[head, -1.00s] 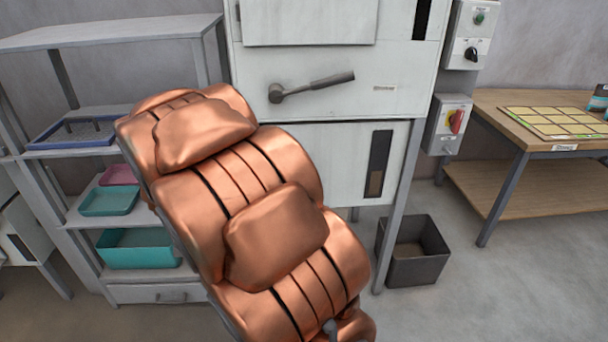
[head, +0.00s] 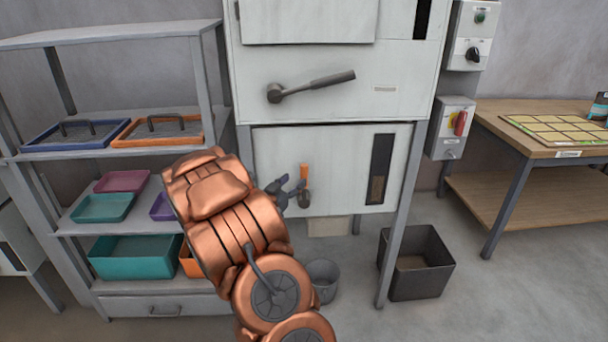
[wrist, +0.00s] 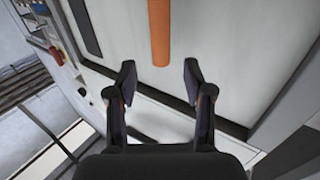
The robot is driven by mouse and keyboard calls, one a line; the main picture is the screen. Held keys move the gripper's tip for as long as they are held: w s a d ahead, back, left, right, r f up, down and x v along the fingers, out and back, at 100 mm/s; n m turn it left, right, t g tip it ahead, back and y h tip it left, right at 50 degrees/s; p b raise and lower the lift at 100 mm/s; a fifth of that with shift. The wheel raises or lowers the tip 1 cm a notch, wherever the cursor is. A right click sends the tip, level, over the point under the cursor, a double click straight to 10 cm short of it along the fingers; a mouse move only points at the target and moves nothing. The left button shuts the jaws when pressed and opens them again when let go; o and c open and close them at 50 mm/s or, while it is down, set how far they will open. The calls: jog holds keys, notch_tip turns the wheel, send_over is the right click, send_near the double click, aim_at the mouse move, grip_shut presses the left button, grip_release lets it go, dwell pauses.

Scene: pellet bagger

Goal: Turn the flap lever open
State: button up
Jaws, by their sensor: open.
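A lever with an orange handle (head: 304,172) stands upright on the lower white panel of the machine. In the wrist view the orange handle (wrist: 159,32) lies ahead of my gripper (wrist: 158,76), lined up with the gap between its two spread fingers. The fingers are open and empty, and neither visibly touches the handle. In the head view my gripper (head: 288,190) is small and dark, just left of the lever and partly hidden by my arm. A second lever (head: 312,86), all grey, slants up to the right on the panel above.
A shelf rack (head: 120,151) with coloured trays stands left. A grey bucket (head: 323,278) and a dark bin (head: 432,279) sit on the floor below the machine. A switch box (head: 451,128) and a wooden table (head: 545,141) are at right.

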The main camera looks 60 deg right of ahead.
aim_at(302, 174)
jog(key=shift+w+d+p, duration=0.15)
jog(key=shift+d+p, duration=0.05)
jog(key=shift+d, duration=1.65)
jog(key=shift+w+d+p, duration=0.15)
jog(key=shift+d, duration=1.7)
jog(key=shift+c, duration=0.5)
grip_shut()
